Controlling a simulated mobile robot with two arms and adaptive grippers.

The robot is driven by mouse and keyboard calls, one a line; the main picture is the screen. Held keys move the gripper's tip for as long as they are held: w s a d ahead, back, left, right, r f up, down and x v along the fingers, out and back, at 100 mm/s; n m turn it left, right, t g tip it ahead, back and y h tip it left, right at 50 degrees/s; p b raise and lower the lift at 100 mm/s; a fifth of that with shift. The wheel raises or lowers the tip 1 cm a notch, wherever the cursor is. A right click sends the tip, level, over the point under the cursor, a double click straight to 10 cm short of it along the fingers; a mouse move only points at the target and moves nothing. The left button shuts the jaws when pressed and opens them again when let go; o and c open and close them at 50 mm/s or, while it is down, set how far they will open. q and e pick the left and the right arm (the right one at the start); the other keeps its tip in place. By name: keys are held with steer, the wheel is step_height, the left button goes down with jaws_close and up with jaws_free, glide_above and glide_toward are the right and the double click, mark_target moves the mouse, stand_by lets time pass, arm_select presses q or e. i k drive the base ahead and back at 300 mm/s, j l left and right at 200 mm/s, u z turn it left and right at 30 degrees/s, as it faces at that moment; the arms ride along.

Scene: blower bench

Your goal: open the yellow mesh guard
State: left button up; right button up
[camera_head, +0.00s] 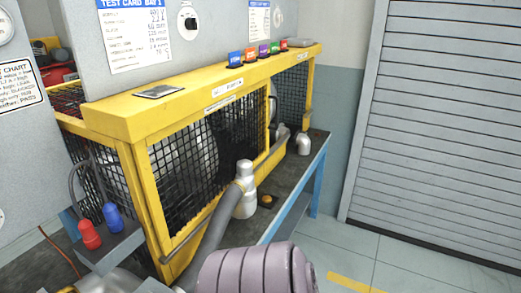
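The yellow mesh guard (140,116) stands on the bench in the middle of the head view. Its black mesh front panels (185,165) sit in yellow frames and look closed. Rounded grey machine parts show dimly behind the mesh. A yellow lower rail (205,222) runs along the front, partly hidden by grey tubular and silver parts. No gripper fingers of mine can be made out in this view.
A bench with a blue leg (322,175) carries the guard. Red (90,234) and blue (112,215) capped pieces stand at left. Several coloured tags (263,49) sit on the guard's top. Open floor (400,262) lies at right, before a grey shutter (440,130).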

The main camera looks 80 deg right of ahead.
mark_target(139, 148)
steer(key=l+z, duration=0.1)
steer(key=z, duration=2.35)
